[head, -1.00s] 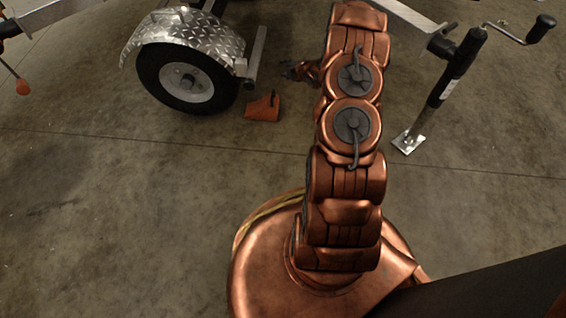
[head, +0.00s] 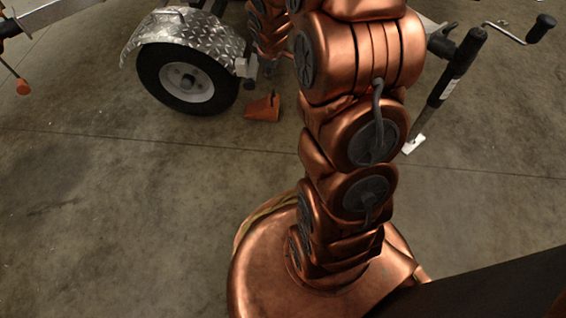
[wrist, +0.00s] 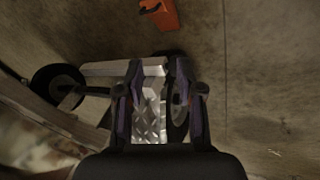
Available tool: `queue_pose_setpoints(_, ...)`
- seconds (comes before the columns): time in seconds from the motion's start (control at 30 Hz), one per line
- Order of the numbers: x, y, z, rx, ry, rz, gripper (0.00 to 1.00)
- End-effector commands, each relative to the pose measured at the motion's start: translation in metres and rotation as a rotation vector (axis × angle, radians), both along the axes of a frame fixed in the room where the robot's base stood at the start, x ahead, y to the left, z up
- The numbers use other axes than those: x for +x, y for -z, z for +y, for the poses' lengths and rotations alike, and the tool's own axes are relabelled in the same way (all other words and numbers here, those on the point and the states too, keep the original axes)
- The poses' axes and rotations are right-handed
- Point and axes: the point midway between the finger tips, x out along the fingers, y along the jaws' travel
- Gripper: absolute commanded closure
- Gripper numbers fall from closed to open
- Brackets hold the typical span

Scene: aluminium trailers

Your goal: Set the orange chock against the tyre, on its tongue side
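The orange chock (head: 263,107) stands on the floor to the right of the tyre (head: 187,78) in the head view, with a small gap between them. In the wrist view the chock (wrist: 160,14) is at the top, ahead of the fingertips and clear of them. My gripper (wrist: 156,68) is open and empty, its two fingers spread above the tread-plate mudguard (wrist: 149,105). The tyre is partly hidden behind the mudguard and right finger there.
The mudguard (head: 150,32) covers the top of the tyre. Another wheel (wrist: 57,84) shows at left in the wrist view. The floor in front of the tyre is clear.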

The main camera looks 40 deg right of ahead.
Motion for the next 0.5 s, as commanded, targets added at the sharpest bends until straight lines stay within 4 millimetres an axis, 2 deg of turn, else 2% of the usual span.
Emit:
queue_pose_setpoints(0.03, -0.013, -0.011, 0.012, 0.013, 0.029, 0.018, 0.63)
queue_pose_setpoints(0.17, -0.054, -0.029, 0.041, 0.054, 0.126, 0.083, 0.63)
queue_pose_setpoints(0.5, -0.181, -0.068, 0.117, 0.156, 0.363, 0.278, 0.63)
